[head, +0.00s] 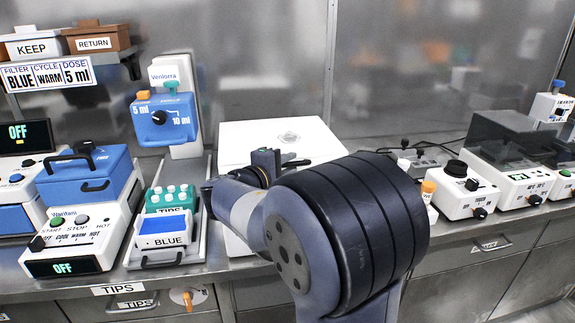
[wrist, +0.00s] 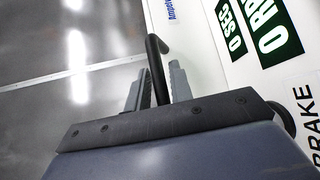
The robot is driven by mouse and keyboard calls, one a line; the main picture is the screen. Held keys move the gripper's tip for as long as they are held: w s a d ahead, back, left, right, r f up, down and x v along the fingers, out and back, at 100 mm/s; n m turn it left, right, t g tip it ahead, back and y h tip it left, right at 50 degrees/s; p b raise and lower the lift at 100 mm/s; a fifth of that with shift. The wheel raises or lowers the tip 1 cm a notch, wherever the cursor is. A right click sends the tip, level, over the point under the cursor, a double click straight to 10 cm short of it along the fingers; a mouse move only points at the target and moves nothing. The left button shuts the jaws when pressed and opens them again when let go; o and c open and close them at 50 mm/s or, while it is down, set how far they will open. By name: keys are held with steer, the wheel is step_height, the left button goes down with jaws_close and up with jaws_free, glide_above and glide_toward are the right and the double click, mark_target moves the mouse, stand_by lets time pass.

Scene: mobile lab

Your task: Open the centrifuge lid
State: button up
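The centrifuge is the white box with a flat white lid (head: 262,133) in the middle of the bench; the lid looks shut. My arm hides most of its front in the head view. In the wrist view its front (wrist: 215,65) shows dark displays reading 0 RPM and 0 SEC, and the word BRAKE. A black bar handle (wrist: 155,58) sticks out from it. My gripper (wrist: 160,85) has one finger on each side of this handle. Small gaps show beside the handle, so the fingers look open around it.
A blue-lidded device (head: 85,180) and a tray with a green tip rack (head: 170,198) stand to the left. A small orange-capped bottle (head: 428,190) and white instruments (head: 465,190) stand to the right. A metal wall rises behind.

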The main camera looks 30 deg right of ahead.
jaws_close()
steer(key=shift+r, duration=0.1)
